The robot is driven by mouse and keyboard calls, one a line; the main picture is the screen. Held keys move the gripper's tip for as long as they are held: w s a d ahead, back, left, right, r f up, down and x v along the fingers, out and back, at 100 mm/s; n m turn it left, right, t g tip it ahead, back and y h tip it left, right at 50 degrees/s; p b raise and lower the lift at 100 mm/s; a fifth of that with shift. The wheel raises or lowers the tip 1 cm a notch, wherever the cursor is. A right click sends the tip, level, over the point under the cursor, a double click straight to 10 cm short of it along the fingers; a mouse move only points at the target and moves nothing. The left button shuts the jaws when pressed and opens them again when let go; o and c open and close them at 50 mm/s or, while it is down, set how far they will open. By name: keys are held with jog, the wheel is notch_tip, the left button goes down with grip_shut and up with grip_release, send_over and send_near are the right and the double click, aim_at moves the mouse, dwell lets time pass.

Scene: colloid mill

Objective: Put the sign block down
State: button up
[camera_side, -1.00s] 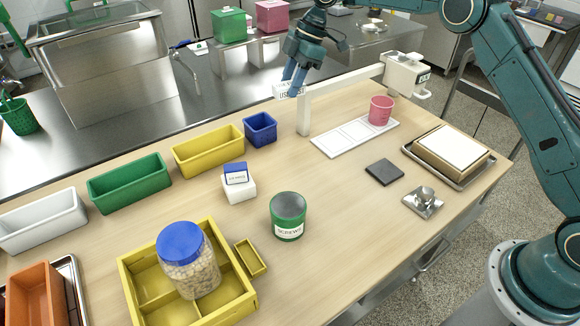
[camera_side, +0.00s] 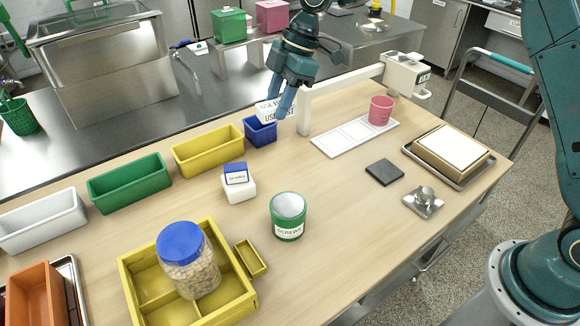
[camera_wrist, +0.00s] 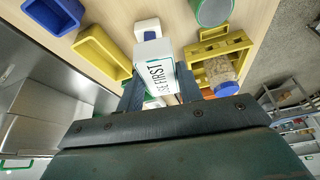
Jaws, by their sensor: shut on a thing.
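The sign block is a white block with dark "USE FIRST" lettering; it shows in the side view (camera_side: 270,110) and in the wrist view (camera_wrist: 155,68). My gripper (camera_side: 283,102) is shut on it, fingers pointing down. It holds the block in the air near the back of the wooden table, by the blue bin (camera_side: 261,131) and the white post (camera_side: 304,112). In the side view the fingers cover part of the block, and the block hides part of the blue bin. In the wrist view the block sits between the fingers (camera_wrist: 158,92).
A yellow bin (camera_side: 208,150) and a green bin (camera_side: 130,182) stand left of the blue bin. A white block with a blue top (camera_side: 238,186) and a green screws can (camera_side: 288,217) stand mid-table. A white tray (camera_side: 335,143) with a pink cup (camera_side: 381,110) is to the right. Bare wood lies between.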

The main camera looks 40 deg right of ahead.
jog(key=s+a+f, duration=0.1)
jog(key=s+a, duration=0.1)
jog(key=s, duration=0.9)
jog(key=s+a+n, duration=0.1)
jog(key=s+a, duration=0.2)
jog(key=s, duration=0.9)
jog(key=shift+s+f+n+g, duration=0.25)
jog(key=shift+f+n+g, duration=0.05)
jog(key=shift+f, duration=0.1)
jog(key=shift+f, duration=0.15)
notch_tip(320, 180, down, 16)
jog(key=shift+r, duration=0.1)
jog(key=shift+f, duration=1.95)
jog(key=shift+f, duration=0.1)
